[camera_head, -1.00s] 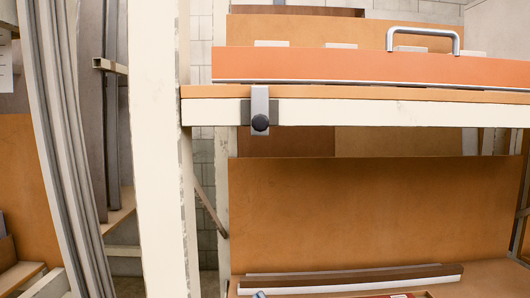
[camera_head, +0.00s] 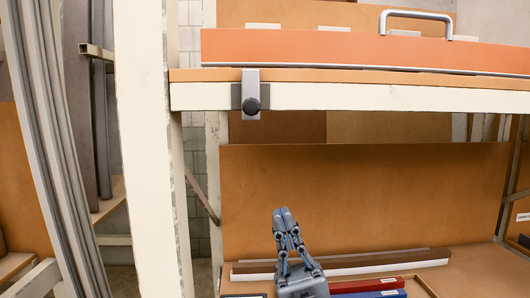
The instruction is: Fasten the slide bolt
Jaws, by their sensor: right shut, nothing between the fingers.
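The slide bolt (camera_head: 251,80) is a small grey upright metal plate with a round black knob (camera_head: 251,106) near its lower end. It sits on the front edge of the upper shelf, left of the picture's middle, over a darker grey backing. My right gripper (camera_head: 284,214) points up from the bottom of the view, below the bolt and slightly to its right, clear of it. Its blue-grey fingers are together and hold nothing. My left gripper is not in view.
An orange panel (camera_head: 300,48) with a metal handle (camera_head: 415,14) lies above the shelf edge (camera_head: 380,97). A cream post (camera_head: 150,150) stands to the left. The lower shelf holds a bar (camera_head: 390,263) and a red box (camera_head: 365,285) near my gripper.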

